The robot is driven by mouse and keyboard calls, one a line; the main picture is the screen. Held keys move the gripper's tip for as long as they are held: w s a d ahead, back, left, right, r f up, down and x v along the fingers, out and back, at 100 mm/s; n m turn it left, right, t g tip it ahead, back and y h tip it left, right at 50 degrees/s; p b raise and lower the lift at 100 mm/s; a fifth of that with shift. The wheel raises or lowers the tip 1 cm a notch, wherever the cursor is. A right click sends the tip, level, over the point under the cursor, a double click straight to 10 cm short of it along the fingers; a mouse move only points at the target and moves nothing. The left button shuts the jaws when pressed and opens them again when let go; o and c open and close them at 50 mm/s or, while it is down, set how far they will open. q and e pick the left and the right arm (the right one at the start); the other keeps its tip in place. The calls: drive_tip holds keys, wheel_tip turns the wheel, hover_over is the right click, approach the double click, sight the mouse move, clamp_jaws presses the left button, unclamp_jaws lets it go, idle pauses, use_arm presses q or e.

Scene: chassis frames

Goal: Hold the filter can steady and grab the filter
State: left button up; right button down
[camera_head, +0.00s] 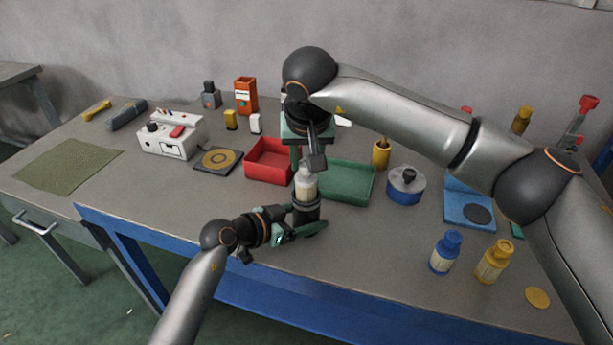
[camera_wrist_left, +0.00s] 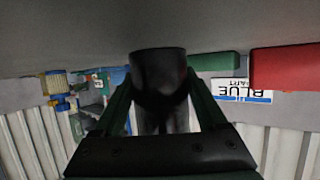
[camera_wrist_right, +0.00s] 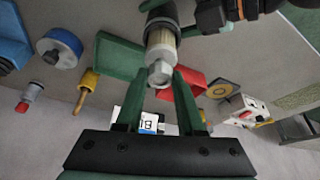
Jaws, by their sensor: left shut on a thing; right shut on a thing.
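The black filter can (camera_head: 306,214) stands upright near the table's front edge. My left gripper (camera_head: 304,229) is shut on it from the left; in the left wrist view the can (camera_wrist_left: 158,70) is between the fingers. The pale filter (camera_head: 306,185) is upright at the can's mouth; how much of it is inside is hidden. My right gripper (camera_head: 308,168) is above the can, shut on the filter's grey top. In the right wrist view the filter's ribbed body (camera_wrist_right: 160,42) and grey hex top (camera_wrist_right: 160,73) show at the fingertips, in line with the can.
A red bin (camera_head: 268,172) and a green bin (camera_head: 345,195) stand just behind the can. A blue round tin (camera_head: 405,192), a blue bottle (camera_head: 446,252) and a yellow bottle (camera_head: 494,262) are to the right.

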wheel_tip(320, 180, up, 6)
use_arm(q)
drive_tip(key=o, duration=1.5)
